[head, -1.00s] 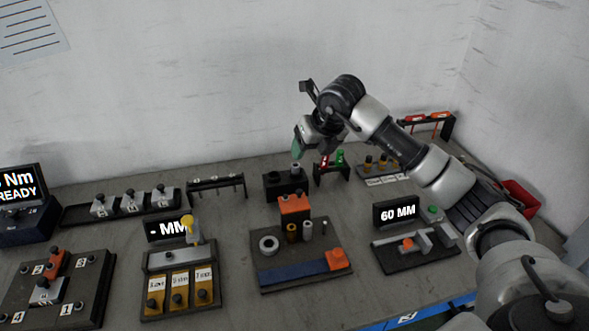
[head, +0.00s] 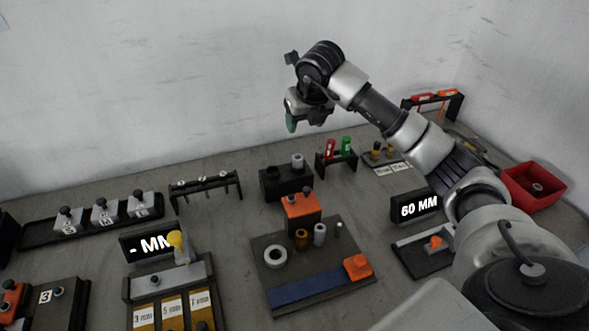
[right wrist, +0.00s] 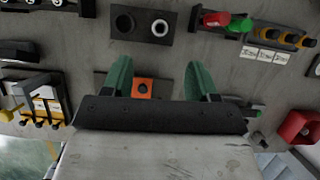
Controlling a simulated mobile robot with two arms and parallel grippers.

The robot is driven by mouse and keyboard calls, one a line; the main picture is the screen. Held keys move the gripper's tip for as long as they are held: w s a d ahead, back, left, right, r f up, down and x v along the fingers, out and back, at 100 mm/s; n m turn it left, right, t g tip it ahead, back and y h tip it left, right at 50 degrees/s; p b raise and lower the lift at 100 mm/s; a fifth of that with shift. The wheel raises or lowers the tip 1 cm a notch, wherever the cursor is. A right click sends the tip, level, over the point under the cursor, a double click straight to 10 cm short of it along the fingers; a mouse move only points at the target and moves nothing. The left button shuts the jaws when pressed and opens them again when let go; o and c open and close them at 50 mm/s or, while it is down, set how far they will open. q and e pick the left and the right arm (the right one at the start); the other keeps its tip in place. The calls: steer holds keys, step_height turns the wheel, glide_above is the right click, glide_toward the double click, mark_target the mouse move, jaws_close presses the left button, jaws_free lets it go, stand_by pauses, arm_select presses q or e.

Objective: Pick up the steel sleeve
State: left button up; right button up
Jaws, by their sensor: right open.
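A short grey steel sleeve (head: 297,161) stands upright in the right part of a black block (head: 270,184) at the back of the bench. In the right wrist view the sleeve (right wrist: 160,28) shows as a grey ring beside a dark bore in the black block (right wrist: 128,48). A second small silvery cylinder (head: 320,234) stands on the dark board in front; I cannot tell its kind. My right gripper (head: 304,119) is above the block, clear of the sleeve. Its green fingers (right wrist: 158,66) are apart with nothing between them. My left gripper is out of view.
Near the block are a black rack (head: 205,186) and a stand with red and green pieces (head: 336,165). An orange block (head: 303,207), a pale ring (head: 275,257) and a bronze cylinder (head: 301,241) are in front. A red bin (head: 541,194) stands at the right.

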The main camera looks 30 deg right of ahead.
step_height(320, 180, down, 2)
steer(key=b, duration=0.1)
glide_above(298, 156)
steer(key=s+a, duration=0.1)
steer(key=s, duration=0.2)
step_height(298, 156, down, 6)
steer(key=x, duration=0.5)
steer(key=shift+s+f, duration=0.1)
steer(key=shift+w+d+f, duration=0.1)
steer(key=shift+w+f, duration=0.1)
steer(key=shift+f, duration=0.25)
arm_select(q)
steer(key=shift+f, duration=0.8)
arm_select(e)
steer(key=c, duration=0.9)
